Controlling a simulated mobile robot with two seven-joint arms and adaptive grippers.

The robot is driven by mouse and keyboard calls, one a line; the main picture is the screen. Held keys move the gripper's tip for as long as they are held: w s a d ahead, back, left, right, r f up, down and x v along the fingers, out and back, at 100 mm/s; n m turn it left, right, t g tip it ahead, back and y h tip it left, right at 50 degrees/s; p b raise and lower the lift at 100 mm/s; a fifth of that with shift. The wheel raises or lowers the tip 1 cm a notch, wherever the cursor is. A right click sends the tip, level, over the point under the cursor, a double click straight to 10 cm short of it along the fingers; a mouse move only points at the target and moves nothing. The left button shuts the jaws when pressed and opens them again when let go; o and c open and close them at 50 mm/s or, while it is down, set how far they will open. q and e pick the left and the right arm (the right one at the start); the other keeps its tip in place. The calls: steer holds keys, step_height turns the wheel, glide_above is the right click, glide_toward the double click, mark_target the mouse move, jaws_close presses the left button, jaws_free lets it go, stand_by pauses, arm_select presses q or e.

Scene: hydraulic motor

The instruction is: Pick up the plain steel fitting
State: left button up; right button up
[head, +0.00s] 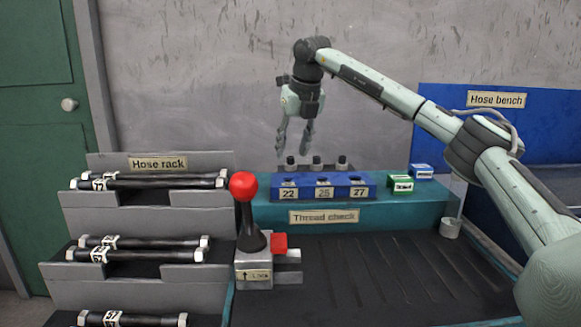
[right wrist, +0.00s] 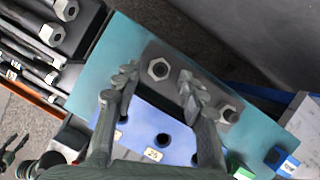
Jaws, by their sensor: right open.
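Three small hex fittings stand in a row on a dark strip behind the blue gauge block (head: 330,180). They are the left one (head: 290,161), the middle one (head: 317,162) and the right one (head: 342,162). In the right wrist view the left fitting (right wrist: 159,69) shows a bright steel hex with a dark hole; the right fitting (right wrist: 228,113) is apart from it. The middle one is mostly hidden by a finger. I cannot tell which is the plain one. My right gripper (head: 294,149) points down, open and empty, above the left fitting.
The gauge block, labelled 22, 25 and 27, sits on the teal bench (head: 400,206). A lever with a red knob (head: 243,186) stands in front. A hose rack (head: 135,222) is at left. Green (head: 401,184) and blue boxes (head: 422,171) and a metal cup (head: 450,228) are at right.

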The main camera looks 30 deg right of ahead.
steer(key=shift+x, duration=1.05)
steer(key=shift+c, duration=0.2)
jaws_close()
steer(key=shift+r, duration=0.1)
